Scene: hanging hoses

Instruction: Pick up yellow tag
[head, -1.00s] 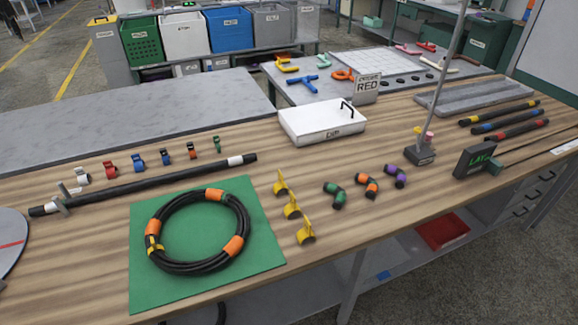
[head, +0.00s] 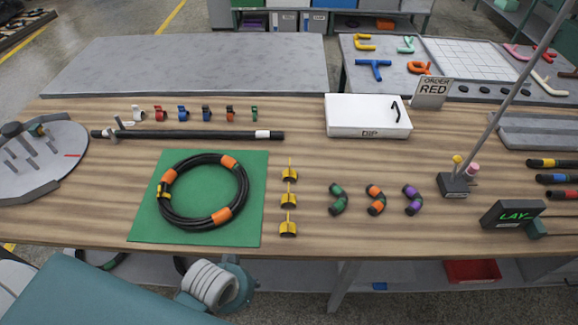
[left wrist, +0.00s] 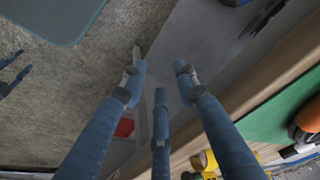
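Several yellow pieces could be the yellow tag, and I cannot tell which is meant. Three yellow clips with upright tabs (head: 289,201) stand in a column right of the green mat (head: 254,228). A small yellow piece (head: 163,190) sits on the left side of the black hose coil (head: 187,218), which lies on the mat. My left gripper (left wrist: 158,78) is open and empty in the left wrist view, off the table's front edge. A yellow piece (left wrist: 207,160) shows beyond that edge. A blue finger-like shape (left wrist: 14,75) at the left may be my right gripper.
Green, orange and purple banded hose elbows (head: 376,200) lie right of the clips. A black rod (head: 205,134) and small coloured clips lie behind the mat. A white box (head: 365,130) stands farther back.

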